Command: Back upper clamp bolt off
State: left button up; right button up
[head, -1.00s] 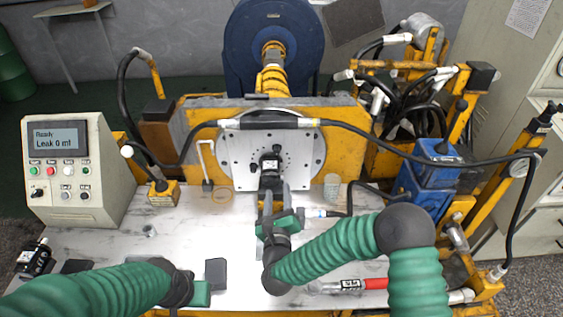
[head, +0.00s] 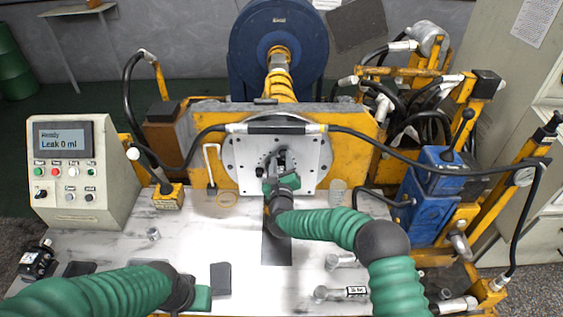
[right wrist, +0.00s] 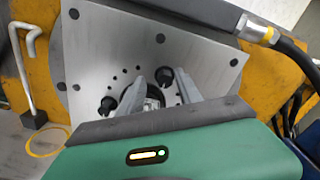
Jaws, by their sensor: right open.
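The pale metal mounting plate (head: 310,150) stands upright on the yellow frame at the back of the bench. My right gripper (head: 280,160) is in front of its centre, jaws open. In the right wrist view, its two grey fingers (right wrist: 162,80) point at the plate (right wrist: 100,60) and straddle a dark round part with a pale centre (right wrist: 152,103). One black knobbed bolt (right wrist: 166,75) shows between the fingertips, and another (right wrist: 107,105) to the left of the fingers. I cannot tell whether a finger touches either. My left gripper (head: 195,296) is low at the front left; its fingers are unclear.
A control box (head: 85,170) stands at the left; its screen reads "Leak 0 ml". A black hose (head: 390,145) arches before the plate. A blue block (head: 430,190) stands at the right. Loose metal parts (head: 345,261) lie at the front right. The bench's left middle is mostly clear.

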jog(key=shift+d, duration=0.45)
jog(key=c, duration=0.5)
grip_shut()
pick_arm(q)
jog(key=shift+d, duration=0.3)
pick_arm(e)
jog(key=shift+a, duration=0.1)
